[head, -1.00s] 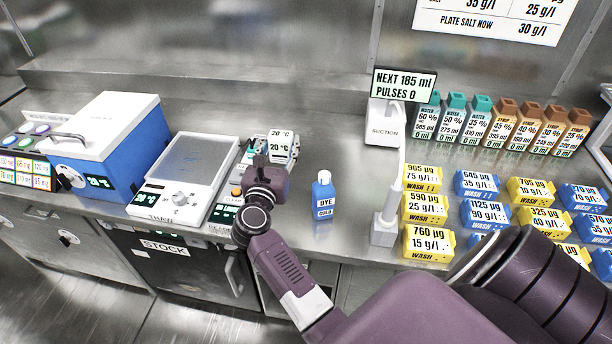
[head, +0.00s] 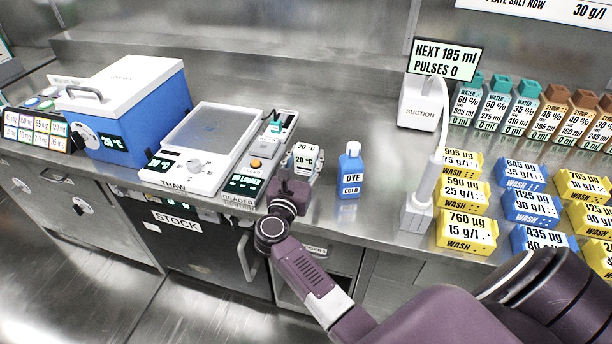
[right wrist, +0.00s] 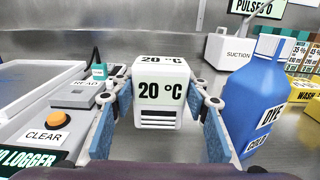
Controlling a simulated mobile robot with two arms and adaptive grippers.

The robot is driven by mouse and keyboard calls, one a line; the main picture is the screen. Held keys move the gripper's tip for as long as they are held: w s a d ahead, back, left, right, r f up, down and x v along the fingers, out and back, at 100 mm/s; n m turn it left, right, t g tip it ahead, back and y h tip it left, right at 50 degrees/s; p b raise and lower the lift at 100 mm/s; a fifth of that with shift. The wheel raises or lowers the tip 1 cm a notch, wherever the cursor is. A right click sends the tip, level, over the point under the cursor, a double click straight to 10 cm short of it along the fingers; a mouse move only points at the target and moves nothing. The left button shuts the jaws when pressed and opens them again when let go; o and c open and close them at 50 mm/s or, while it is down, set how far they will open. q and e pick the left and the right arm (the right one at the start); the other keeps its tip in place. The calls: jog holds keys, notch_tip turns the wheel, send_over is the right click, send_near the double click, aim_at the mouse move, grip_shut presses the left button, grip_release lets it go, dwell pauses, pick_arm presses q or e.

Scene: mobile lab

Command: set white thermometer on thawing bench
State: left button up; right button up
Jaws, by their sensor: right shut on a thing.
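The white thermometer (head: 305,158) is a small white block reading 20 °C. My right gripper (right wrist: 161,105) is shut on it, with one finger on each side in the right wrist view, where the thermometer (right wrist: 160,92) stands upright. I cannot tell its exact height over the counter. In the head view the right gripper (head: 297,174) is just right of the reader. The thawing bench (head: 205,141), a white unit with a grey top plate and a THAW label, lies to the left, beyond the reader. Its plate looks bare. My left gripper is not in view.
The reader (head: 256,165), with an orange button, stands between the thawing bench and my gripper. A blue dye bottle (head: 350,172) stands close on the right. A blue cooler with a white lid (head: 130,105) is left of the bench. A suction post (head: 424,180) stands further right.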

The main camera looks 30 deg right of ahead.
aim_at(304, 173)
notch_tip(304, 173, down, 4)
jog(key=b, duration=0.3)
jog(key=shift+f, duration=0.2)
jog(key=shift+r, duration=0.1)
jog(key=shift+f, duration=0.2)
jog(key=o, duration=1.2)
jog(key=shift+r, duration=0.15)
